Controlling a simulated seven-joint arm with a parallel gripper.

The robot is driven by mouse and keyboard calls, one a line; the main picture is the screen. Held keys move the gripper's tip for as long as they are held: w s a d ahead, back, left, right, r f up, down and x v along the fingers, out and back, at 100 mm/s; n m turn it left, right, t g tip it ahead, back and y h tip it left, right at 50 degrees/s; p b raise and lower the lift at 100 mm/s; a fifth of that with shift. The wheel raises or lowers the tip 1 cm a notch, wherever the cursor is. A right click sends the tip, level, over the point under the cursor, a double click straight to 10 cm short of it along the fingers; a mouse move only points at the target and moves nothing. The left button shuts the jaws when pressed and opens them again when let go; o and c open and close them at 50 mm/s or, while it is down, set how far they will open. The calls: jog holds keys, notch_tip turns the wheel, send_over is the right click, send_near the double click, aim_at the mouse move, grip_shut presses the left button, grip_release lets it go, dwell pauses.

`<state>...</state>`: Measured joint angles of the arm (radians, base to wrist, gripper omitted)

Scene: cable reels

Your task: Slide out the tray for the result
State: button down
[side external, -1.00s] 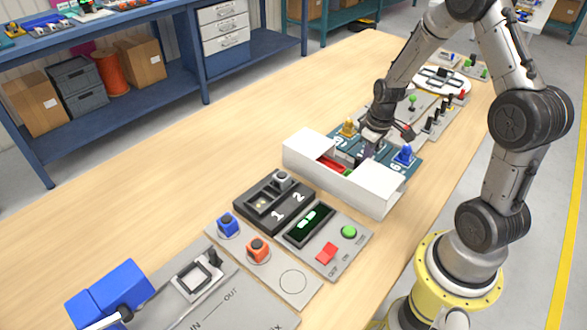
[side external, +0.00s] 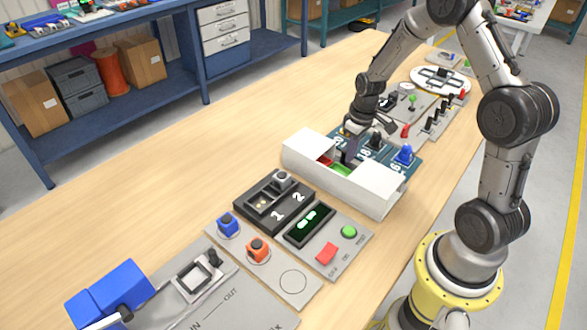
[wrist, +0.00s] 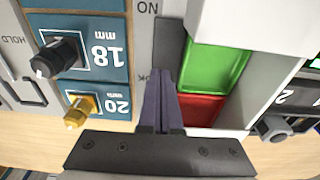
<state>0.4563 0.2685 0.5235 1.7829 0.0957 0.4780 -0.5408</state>
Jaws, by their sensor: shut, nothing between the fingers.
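The tray for the result is in a white housing (side external: 368,192) in the middle of the bench in the side view. A green section (wrist: 215,68) and a red section (wrist: 200,108) show between the housing's white blocks in the wrist view. My gripper (wrist: 162,76) is shut and empty, with its fingers pointing down beside these sections, over a dark grey strip (wrist: 170,40). In the side view my gripper (side external: 347,158) is at the housing's far long side. Whether the fingertips touch the tray or the strip cannot be told.
Beside the housing is a blue numbered panel with a black knob (wrist: 60,58), a yellow knob (wrist: 78,110) and a blue knob (side external: 404,154). A dark two-slot unit (side external: 272,200) and a display panel (side external: 308,224) stand nearer the camera.

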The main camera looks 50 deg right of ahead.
jog(key=c, duration=1.2)
grip_release()
jog(key=shift+w, duration=0.1)
jog(key=shift+o, duration=0.2)
notch_tip(320, 180, up, 7)
